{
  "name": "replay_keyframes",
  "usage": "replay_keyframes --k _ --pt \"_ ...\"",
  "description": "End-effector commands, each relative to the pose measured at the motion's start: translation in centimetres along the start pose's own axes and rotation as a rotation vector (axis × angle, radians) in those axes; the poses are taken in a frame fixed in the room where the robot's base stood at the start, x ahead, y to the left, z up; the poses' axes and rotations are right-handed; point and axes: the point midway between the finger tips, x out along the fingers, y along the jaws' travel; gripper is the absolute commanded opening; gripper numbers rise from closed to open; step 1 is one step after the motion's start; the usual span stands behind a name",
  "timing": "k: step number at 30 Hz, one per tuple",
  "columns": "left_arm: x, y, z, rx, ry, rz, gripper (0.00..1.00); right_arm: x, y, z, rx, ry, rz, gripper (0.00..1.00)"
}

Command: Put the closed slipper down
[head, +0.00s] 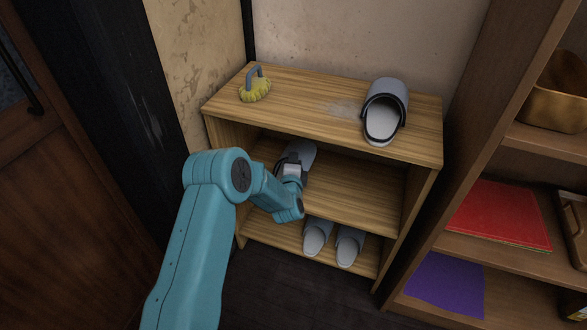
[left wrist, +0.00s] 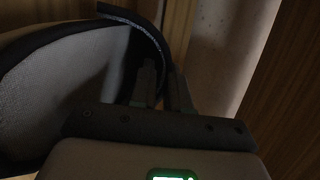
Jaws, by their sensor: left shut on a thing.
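A grey slipper with a dark rim (head: 307,150) is at the left part of the middle shelf, partly hidden by my left gripper. My left gripper (head: 292,160) reaches into this shelf and is shut on the slipper's edge. In the left wrist view the slipper (left wrist: 60,95) fills the left side, and the fingers (left wrist: 165,88) are closed on its dark rim band. I cannot tell whether its sole touches the shelf board. My right gripper is not in view.
Two slippers (head: 317,238) stand on the bottom shelf. The middle shelf (head: 355,192) is clear to the right. A brown bookcase (head: 495,175) stands at right.

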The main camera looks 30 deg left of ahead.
Motion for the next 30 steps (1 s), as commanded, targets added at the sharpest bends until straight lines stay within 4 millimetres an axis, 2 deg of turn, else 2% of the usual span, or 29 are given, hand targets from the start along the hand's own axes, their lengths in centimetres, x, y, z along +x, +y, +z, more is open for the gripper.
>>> replay_keyframes --k 1,3,12,13,15,25,30 --pt "0.2 1.6 -0.1 0.001 0.0 0.001 0.0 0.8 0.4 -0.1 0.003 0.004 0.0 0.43" --pt "0.6 2.2 -0.2 0.0 0.0 -0.003 0.0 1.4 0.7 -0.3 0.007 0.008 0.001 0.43" --pt "0.7 2.0 -0.2 0.0 0.0 -0.001 0.0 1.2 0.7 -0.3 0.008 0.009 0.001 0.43" --pt "0.7 2.1 -0.2 0.0 0.0 0.0 0.19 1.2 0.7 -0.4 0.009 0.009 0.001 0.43" --pt "0.7 2.0 -0.2 0.0 0.0 0.0 0.42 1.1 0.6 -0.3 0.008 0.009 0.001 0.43" --pt "0.6 1.6 -0.2 -0.001 0.0 0.0 0.42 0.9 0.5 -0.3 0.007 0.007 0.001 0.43" --pt "-1.9 1.6 -0.3 0.0 0.002 0.004 0.42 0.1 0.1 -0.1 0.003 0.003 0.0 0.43"
